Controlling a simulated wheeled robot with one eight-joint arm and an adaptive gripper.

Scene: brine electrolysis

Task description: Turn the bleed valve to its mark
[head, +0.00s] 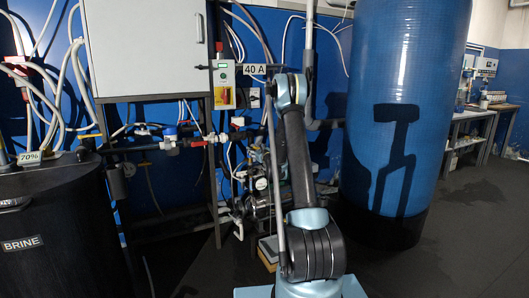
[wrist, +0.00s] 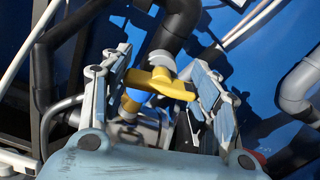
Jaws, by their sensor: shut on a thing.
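The yellow handle (wrist: 160,82) of a valve lies across the space between my fingers in the wrist view. I take it to be the bleed valve; no label on it can be read. My gripper (wrist: 161,70) is shut on this handle, one finger pad at each end. Dark grey pipe runs behind and above the handle, and a pale fitting shows below it. I cannot make out the mark. In the head view my arm stands in front of the pipework, and the gripper and handle cannot be made out.
A black BRINE tank (head: 55,235) stands at left and a tall blue tank (head: 405,95) at right. A grey cabinet (head: 145,50) hangs on the wall. Grey pipe (wrist: 301,82) is close right of my fingers. Dark floor (head: 455,245) is clear at right.

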